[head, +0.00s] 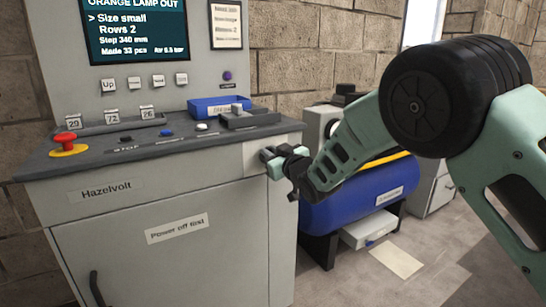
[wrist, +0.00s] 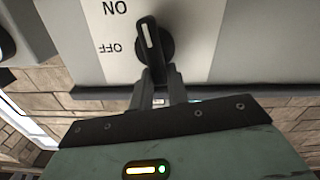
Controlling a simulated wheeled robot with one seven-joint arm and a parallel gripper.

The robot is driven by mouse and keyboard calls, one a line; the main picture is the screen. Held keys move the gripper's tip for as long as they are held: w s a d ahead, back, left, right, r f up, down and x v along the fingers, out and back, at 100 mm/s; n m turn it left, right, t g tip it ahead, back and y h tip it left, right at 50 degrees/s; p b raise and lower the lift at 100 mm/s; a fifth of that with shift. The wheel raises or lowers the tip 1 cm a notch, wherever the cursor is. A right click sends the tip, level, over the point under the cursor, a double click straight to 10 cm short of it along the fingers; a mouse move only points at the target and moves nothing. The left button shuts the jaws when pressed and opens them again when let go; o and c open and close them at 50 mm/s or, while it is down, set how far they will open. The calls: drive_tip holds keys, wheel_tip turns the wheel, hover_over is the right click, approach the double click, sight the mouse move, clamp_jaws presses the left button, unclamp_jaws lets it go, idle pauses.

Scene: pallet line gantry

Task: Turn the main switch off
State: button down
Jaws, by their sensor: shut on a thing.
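The main switch is a black rotary knob (wrist: 153,42) on a pale plate (wrist: 112,28) marked ON and OFF, upside down in the wrist view. Its white line runs nearly up and down there, leaning slightly left at the top, towards the ON side. My gripper (wrist: 161,78) is shut on the lower end of the knob's grip. In the head view my gripper (head: 272,157) is at the upper right of the grey Hazelvolt cabinet (head: 160,205). The knob is mostly hidden there by the gripper.
The console top holds a red emergency button (head: 67,143), a blue tray (head: 218,107) and several small buttons. A screen (head: 136,28) reads "ORANGE LAMP OUT". A blue tank (head: 352,200) stands right of the cabinet, behind my arm.

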drive_tip(key=n+b, duration=0.1)
drive_tip(key=n, duration=0.1)
drive_tip(key=a+n+b, duration=0.1)
drive_tip(key=n+b, duration=0.1)
drive_tip(key=n, duration=0.1)
drive_tip(key=s+f+n+b, duration=0.1)
drive_tip(key=n+b, duration=0.1)
drive_tip(key=shift+a+f, duration=0.1)
drive_tip(key=shift+a, duration=0.1)
drive_tip(key=n+b, duration=0.1)
drive_tip(key=n, duration=0.1)
drive_tip(key=f+n+b, duration=0.1)
drive_tip(key=n+b, duration=0.1)
drive_tip(key=shift+s+a+n, duration=0.1)
drive_tip(key=shift+a+n, duration=0.1)
drive_tip(key=shift+n, duration=0.2)
drive_tip(key=shift+f+n+b, duration=0.15)
drive_tip(key=shift+n+b, duration=0.6)
drive_tip(key=shift+n, duration=0.2)
drive_tip(key=shift+f+n+b, duration=0.1)
drive_tip(key=shift+n+b, duration=0.6)
drive_tip(key=shift+n, duration=0.25)
drive_tip(key=c, duration=1.4)
unclamp_jaws()
drive_tip(key=shift+o, duration=0.2)
drive_tip(key=shift+s, duration=0.1)
